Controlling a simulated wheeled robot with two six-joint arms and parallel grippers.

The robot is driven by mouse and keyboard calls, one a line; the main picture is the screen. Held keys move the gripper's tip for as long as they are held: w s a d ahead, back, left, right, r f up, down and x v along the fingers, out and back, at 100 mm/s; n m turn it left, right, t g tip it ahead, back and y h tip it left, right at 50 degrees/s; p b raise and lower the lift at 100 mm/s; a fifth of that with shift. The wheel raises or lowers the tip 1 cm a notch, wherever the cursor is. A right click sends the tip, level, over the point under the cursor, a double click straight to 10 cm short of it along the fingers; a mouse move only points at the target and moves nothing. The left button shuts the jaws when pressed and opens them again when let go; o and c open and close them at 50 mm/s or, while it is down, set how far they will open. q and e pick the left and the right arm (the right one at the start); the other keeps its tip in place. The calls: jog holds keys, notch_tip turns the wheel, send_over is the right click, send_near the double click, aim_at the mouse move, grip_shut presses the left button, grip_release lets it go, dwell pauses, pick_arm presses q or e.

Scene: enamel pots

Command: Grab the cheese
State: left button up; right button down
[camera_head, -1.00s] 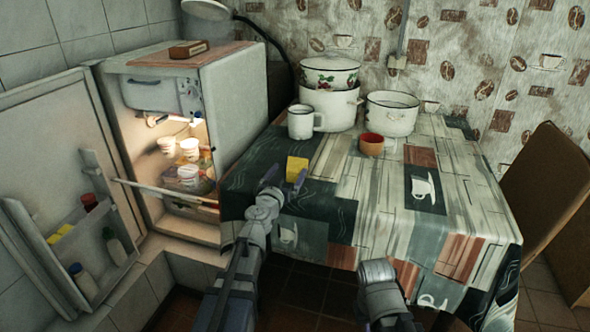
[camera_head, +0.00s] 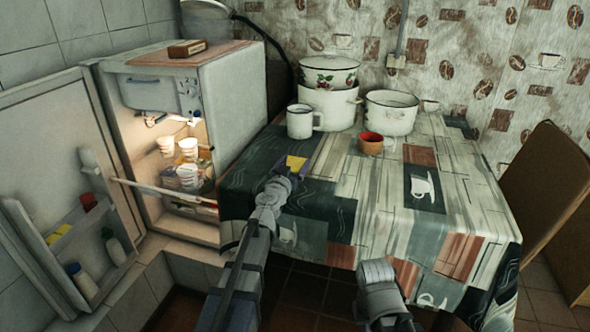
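The cheese, a yellow block (camera_head: 296,162), lies on the patterned cloth near the table's left front part. Only its upper part shows; my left gripper (camera_head: 286,175) covers the rest. The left gripper reaches in from the front, right at the cheese. Its fingertips are mostly hidden behind its own wrist, so I cannot tell whether they are closed on the cheese. My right arm shows low in the middle, in front of the table edge; its gripper fingers do not show.
A white mug (camera_head: 300,122) stands behind the cheese, with a small orange-red bowl (camera_head: 371,146) to its right. Large enamel pots (camera_head: 328,106) and an open pot (camera_head: 391,115) stand farther back. The open fridge (camera_head: 232,100) is at left. The table's right part is clear.

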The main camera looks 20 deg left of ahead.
pick_arm(q)
jog(key=c, duration=1.1)
